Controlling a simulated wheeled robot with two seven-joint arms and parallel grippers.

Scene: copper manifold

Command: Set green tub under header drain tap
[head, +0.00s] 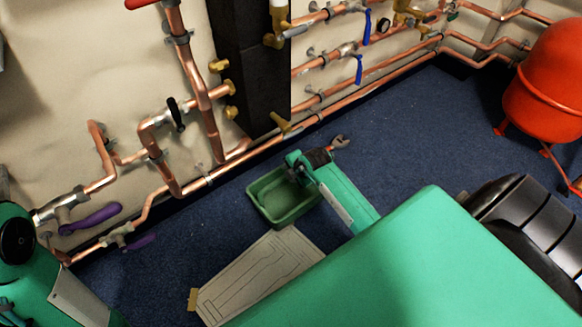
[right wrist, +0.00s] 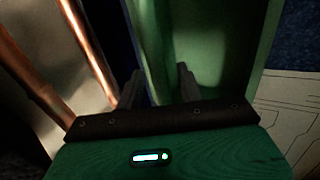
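The green tub (head: 263,207) is an open rectangular tray on the blue floor, in front of the pipes. The header is a tall black box (head: 262,75) on the wall; a low brass tap (head: 281,122) sticks out near its foot. The tub is on the floor apart from that tap, nearer to me. My right gripper (head: 294,168) is at the tub's far right edge. In the right wrist view its fingers (right wrist: 159,88) are apart, with the tub's green wall (right wrist: 215,40) close between and beside them; contact is unclear. My left gripper is out of view.
A drawn grey sheet (head: 255,278) lies in front of the tub. Copper pipes (head: 225,170) run low along the wall. A red tank (head: 550,75) stands at right. Floor between is clear.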

